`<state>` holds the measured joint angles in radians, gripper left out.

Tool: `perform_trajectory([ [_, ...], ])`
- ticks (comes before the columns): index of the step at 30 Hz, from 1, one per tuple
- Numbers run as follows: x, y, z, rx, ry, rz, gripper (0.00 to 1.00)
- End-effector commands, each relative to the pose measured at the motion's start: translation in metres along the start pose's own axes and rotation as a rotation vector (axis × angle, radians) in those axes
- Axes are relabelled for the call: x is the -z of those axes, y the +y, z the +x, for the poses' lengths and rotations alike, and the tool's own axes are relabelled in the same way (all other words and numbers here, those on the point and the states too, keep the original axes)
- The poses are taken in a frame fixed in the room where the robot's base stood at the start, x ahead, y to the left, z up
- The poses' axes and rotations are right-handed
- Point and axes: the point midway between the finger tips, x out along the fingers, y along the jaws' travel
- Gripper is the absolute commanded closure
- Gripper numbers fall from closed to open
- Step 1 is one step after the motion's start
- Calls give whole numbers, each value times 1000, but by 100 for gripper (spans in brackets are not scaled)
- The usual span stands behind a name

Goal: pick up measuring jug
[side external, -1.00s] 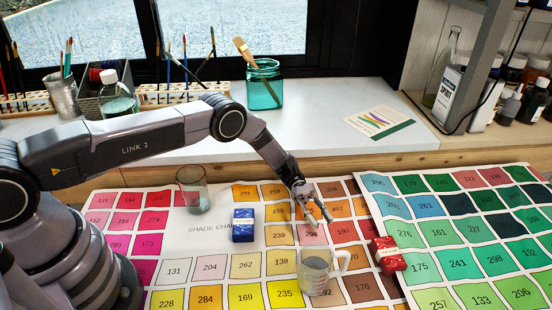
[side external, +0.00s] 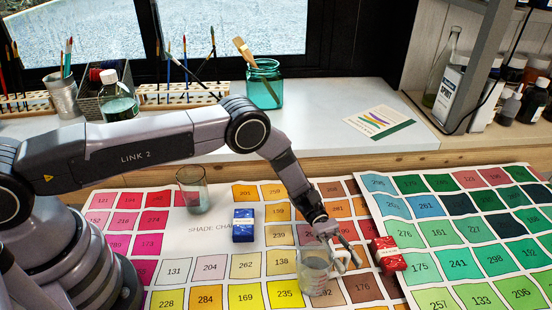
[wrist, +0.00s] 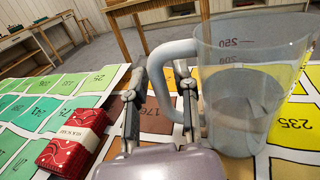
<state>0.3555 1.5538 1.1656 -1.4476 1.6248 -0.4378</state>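The measuring jug (side external: 312,276) is clear with a grey handle on its right side, and stands upright on the colour chart. In the wrist view the jug (wrist: 245,105) fills the right side, with volume marks on its wall. My gripper (side external: 346,262) is at the handle side of the jug. In the wrist view my gripper (wrist: 161,100) has its two fingers apart, with the jug's handle (wrist: 160,78) showing between them. The right finger is close to the jug wall. Whether either finger touches the handle I cannot tell.
A red packet (side external: 388,254) lies just right of my gripper, and also shows in the wrist view (wrist: 75,140). A blue packet (side external: 243,225) and a glass beaker (side external: 193,190) stand farther back on the left. The shade chart (side external: 190,270) lies under everything.

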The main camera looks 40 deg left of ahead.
Motion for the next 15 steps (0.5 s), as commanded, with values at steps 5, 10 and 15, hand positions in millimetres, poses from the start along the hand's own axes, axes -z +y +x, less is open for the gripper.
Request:
perform_trajectory([
  [5, 0, 0, -1, 0, 0, 0, 80],
  [10, 0, 0, -1, 0, 0, -1, 100],
  [15, 0, 0, -1, 0, 0, -1, 100],
])
